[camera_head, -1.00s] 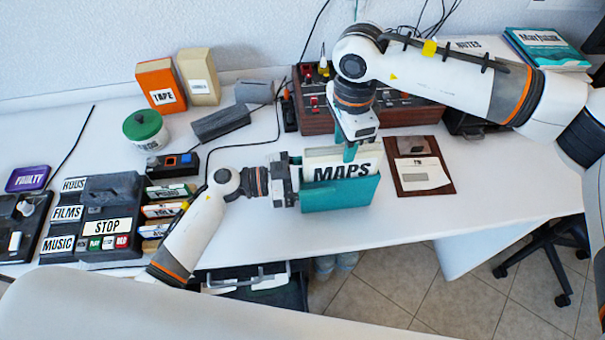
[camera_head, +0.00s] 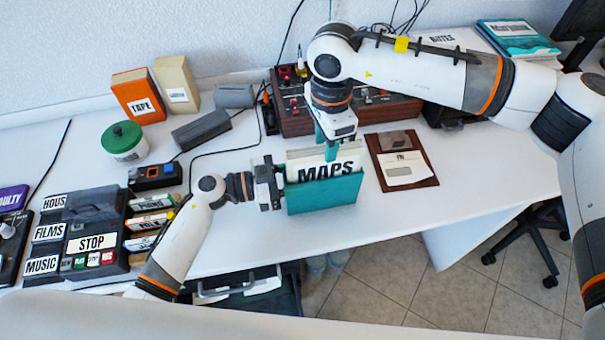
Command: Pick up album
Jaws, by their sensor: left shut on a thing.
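A teal open-topped holder (camera_head: 325,193) stands near the table's front edge. Pale cards (camera_head: 310,158) stand in it, the front one marked MAPS. No thing is labelled album. My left gripper (camera_head: 283,186) comes in from the left and is shut on the holder's left side. My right gripper (camera_head: 331,150) points down from above, its teal finger at the top of the cards. Its fingertips overlap in this view, so I cannot tell whether it is open or whether it touches a card.
A brown board with a pale card (camera_head: 402,168) lies right of the holder. A red-brown control box (camera_head: 375,109) stands behind. A dark STOP unit (camera_head: 92,238) with labelled cartridges, a green-lidded jar (camera_head: 124,142) and a dark grey block (camera_head: 201,130) are left. The front right table is clear.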

